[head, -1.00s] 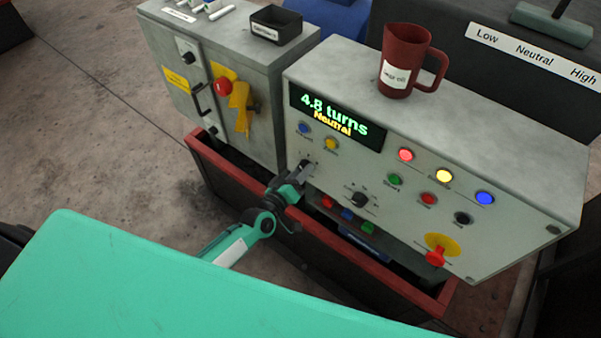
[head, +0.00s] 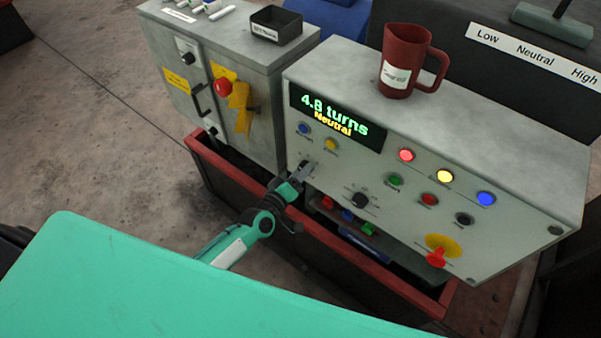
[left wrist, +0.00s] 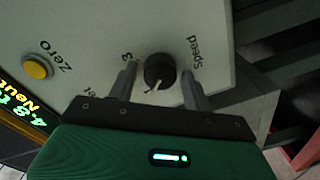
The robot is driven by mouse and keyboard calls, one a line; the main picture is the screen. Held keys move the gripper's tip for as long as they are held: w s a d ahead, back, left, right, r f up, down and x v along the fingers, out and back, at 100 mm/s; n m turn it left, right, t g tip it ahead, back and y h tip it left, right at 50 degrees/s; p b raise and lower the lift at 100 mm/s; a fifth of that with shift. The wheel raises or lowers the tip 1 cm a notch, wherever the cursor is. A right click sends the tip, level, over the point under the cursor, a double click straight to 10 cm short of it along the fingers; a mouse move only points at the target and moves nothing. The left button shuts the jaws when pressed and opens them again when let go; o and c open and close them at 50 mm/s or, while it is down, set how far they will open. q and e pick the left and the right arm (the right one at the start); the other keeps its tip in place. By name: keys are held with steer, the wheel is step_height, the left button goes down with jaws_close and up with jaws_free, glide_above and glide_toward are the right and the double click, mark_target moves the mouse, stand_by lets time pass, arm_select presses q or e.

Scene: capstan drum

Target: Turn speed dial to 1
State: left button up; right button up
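The speed dial (left wrist: 160,68) is a round black knob with a pale pointer line, on the grey control panel (head: 420,150). In the left wrist view it stands beside the printed word "Speed" and a "3"; its pointer slants toward the gripper body. My left gripper (left wrist: 157,74) is open, with one finger on each side of the dial and small gaps visible. In the head view the left gripper (head: 305,170) is at the panel's lower left and hides the dial. My right gripper is not in view.
The display (head: 335,117) reads 4.8 turns, Neutral. A yellow Zero button (left wrist: 37,67) is near the dial. Another black knob (head: 361,200), several coloured buttons and a red knob (head: 436,258) are to the right. A red mug (head: 405,62) stands on top.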

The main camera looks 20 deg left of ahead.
arm_select(q)
steer(key=shift+o, duration=0.5)
steer(key=b+v, duration=0.2)
steer(key=v, duration=1.1)
steer(key=shift+s+a, duration=0.25)
steer(key=shift+s, duration=0.15)
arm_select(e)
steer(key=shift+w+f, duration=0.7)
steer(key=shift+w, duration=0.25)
arm_select(q)
steer(key=shift+f, duration=0.1)
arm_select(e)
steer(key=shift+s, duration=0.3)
